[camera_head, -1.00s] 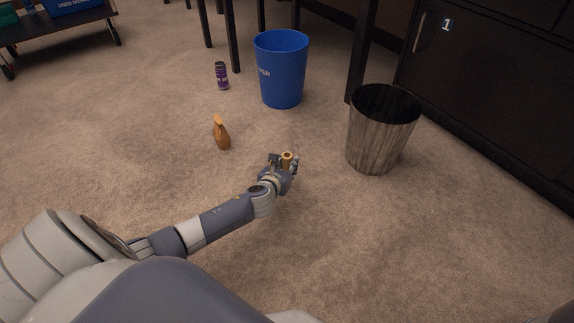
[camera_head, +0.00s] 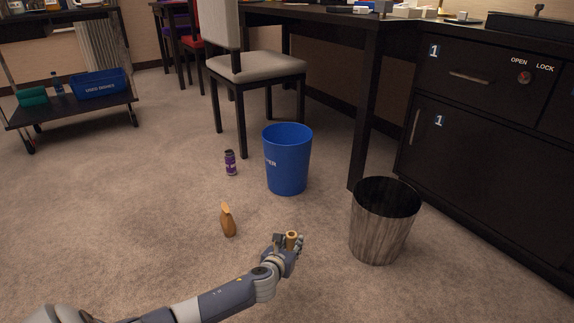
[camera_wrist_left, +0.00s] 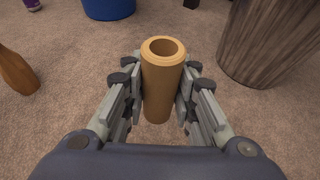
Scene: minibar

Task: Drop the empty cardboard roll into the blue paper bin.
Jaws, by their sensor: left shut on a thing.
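The cardboard roll (camera_head: 291,237) is a small tan tube with an open top. My left gripper (camera_head: 288,243) is shut on it in front of the bins. In the left wrist view the roll (camera_wrist_left: 163,85) stands roughly upright between both fingers of the gripper (camera_wrist_left: 161,95). The blue paper bin (camera_head: 287,160) stands on the carpet beyond the gripper, before the desk, with part of its lettering showing. Its lower part shows at the top of the wrist view (camera_wrist_left: 108,8). The roll is apart from the bin. My right gripper is not in view.
A wood-patterned bin (camera_head: 382,225) stands right of the gripper. A brown bottle (camera_head: 228,220) and a purple can (camera_head: 230,162) stand on the carpet to the left. A chair (camera_head: 255,68), desk and dark cabinet (camera_head: 490,150) are behind. A cart with a blue tub (camera_head: 98,84) is far left.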

